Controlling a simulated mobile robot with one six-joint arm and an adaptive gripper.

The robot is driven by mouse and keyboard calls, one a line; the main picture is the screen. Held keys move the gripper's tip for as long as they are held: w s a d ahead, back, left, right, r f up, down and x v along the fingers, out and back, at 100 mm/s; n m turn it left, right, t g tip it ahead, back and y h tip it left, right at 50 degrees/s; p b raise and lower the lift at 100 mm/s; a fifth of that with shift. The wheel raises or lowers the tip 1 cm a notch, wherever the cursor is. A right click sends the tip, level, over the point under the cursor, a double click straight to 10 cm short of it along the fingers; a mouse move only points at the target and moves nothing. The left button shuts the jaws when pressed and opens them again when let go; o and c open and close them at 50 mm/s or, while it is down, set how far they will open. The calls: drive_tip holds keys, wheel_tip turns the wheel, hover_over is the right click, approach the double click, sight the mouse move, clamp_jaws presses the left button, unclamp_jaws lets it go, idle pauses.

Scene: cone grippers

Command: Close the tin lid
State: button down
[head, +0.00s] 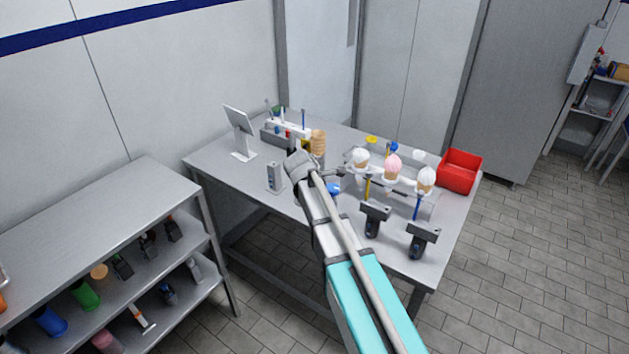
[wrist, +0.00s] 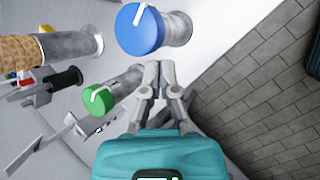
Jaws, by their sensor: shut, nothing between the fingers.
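In the wrist view, a grey metal cylinder (wrist: 178,28) has a round blue lid (wrist: 138,30) with a white bar across its face. In the head view a bit of blue (head: 334,188) shows beside my gripper.
On the table (head: 300,125), ice cream cones with white and pink (head: 392,164) tops stand in a rack right of my gripper. A red bin (head: 459,171) sits at the right edge. Stacked cones (head: 318,142) and a tablet stand (head: 240,130) are behind and left.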

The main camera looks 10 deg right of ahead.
drive_tip(key=s+d+f+m+g+y, duration=0.1)
drive_tip(key=s+d+m+g+y, duration=0.1)
drive_tip(key=s+m, duration=0.6)
drive_tip(key=s+d+f+m+g+y, duration=0.2)
drive_tip(key=s+m, duration=0.7)
drive_tip(key=s, duration=0.8)
drive_tip(key=shift+s+d+y, duration=0.3)
drive_tip(key=shift+d+y, duration=0.2)
drive_tip(key=shift+d, duration=0.15)
drive_tip(key=shift+a, duration=0.1)
